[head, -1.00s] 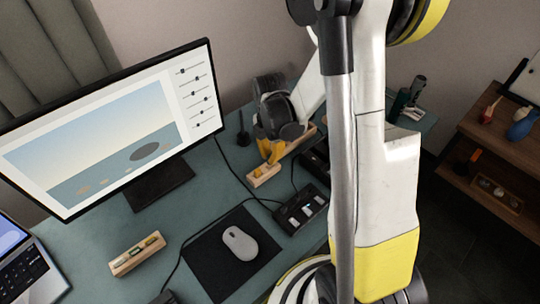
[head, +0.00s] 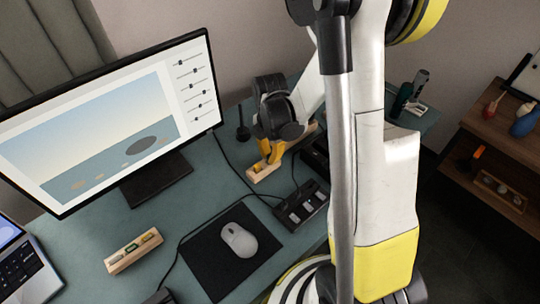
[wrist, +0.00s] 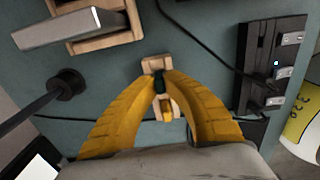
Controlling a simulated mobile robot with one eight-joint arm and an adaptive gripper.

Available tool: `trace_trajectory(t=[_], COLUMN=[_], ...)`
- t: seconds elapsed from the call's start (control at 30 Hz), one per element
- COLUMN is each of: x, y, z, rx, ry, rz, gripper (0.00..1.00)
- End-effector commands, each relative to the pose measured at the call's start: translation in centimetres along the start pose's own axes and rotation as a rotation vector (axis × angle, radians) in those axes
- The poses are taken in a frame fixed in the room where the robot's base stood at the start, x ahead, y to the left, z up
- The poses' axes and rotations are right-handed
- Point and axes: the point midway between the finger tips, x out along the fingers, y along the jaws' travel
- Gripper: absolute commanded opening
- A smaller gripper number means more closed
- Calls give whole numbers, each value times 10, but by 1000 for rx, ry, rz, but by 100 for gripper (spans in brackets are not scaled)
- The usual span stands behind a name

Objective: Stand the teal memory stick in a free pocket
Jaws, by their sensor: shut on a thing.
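My gripper (wrist: 160,76) has its yellow fingers closed on the dark teal memory stick (wrist: 159,84), mostly hidden between the fingertips. The stick is right over a narrow wooden pocket block (wrist: 153,64). I cannot tell whether its lower end is inside a pocket. A yellow piece (wrist: 167,116) stands in the block on the near side of the fingers. In the head view my gripper (head: 268,162) is low at the block (head: 258,176), and the stick cannot be made out there.
A black hub (head: 300,208) with several sticks lies to the right. A second wooden block (head: 134,251) holds small pieces at front left. A mouse (head: 239,240) rests on a black mat (head: 205,262). A dark post (wrist: 66,84) and a wooden stand (wrist: 108,42) are close by.

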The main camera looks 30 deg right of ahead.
Motion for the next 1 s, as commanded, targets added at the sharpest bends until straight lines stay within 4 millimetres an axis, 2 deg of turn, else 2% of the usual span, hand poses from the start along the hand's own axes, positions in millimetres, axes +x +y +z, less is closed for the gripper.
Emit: trace_trajectory(t=[0.03, 0.1, 0.13, 0.43, 0.57, 1.0], x=[2, 1, 1, 0, -9, -98], y=[0, 0, 0, 0, 0, -1], z=[0, 0, 0, 0, 0, 0], rx=[0, 0, 0, 0, 0, 0], ry=[0, 0, 0, 0, 0, 0], rz=[0, 0, 0, 0, 0, 0], gripper=[0, 25, 34, 34, 34, 34])
